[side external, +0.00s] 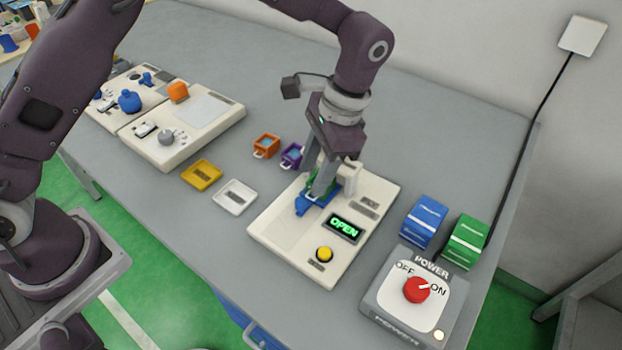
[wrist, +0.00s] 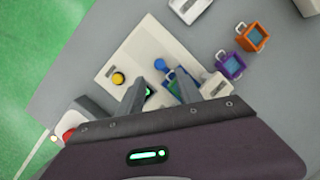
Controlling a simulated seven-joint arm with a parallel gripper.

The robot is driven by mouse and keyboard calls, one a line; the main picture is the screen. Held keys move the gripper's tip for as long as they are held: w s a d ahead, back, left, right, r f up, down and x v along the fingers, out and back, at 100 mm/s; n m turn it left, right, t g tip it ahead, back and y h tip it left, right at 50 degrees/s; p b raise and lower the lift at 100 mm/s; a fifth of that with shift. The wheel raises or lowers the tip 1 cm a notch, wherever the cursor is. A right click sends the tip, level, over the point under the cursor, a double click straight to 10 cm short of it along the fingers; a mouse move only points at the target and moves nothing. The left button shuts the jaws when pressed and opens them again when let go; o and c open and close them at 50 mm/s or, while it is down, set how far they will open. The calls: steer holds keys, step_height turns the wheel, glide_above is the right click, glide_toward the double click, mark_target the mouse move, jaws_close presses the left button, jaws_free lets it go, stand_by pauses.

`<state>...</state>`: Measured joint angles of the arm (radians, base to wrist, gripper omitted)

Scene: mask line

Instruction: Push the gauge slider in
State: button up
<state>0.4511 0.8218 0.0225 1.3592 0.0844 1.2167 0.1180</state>
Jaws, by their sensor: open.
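The gauge is a cream panel (side external: 283,238) with a blue slider piece (side external: 305,205), a white upright block (side external: 350,177) behind it and a lit display reading OPEN (side external: 343,227). My gripper (side external: 319,193) is low over the panel at the blue piece, partly hiding it and a green part. In the wrist view, my gripper (wrist: 160,78) has its two fingers apart, with the blue piece (wrist: 162,66) showing between and beyond them. I cannot tell whether a finger touches it.
A yellow button (side external: 325,254) is at the panel's front. A power box with a red knob (side external: 416,290) and blue (side external: 425,222) and green (side external: 466,241) boxes stand right. Orange (side external: 266,145) and purple (side external: 292,155) bins and yellow (side external: 202,175) and white (side external: 235,196) trays lie left.

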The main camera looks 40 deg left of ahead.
mark_target(302, 200)
steer(key=n, duration=0.1)
steer(key=s+a+n+t+h, duration=0.1)
steer(key=n, duration=0.1)
steer(key=s+n+t+h, duration=0.1)
steer(key=shift+a+r+n, duration=0.2)
steer(key=shift+n, duration=0.2)
steer(key=f, duration=0.7)
steer(key=shift+w+a, duration=0.1)
steer(key=shift+a, duration=0.1)
jaws_close()
stand_by(0.5)
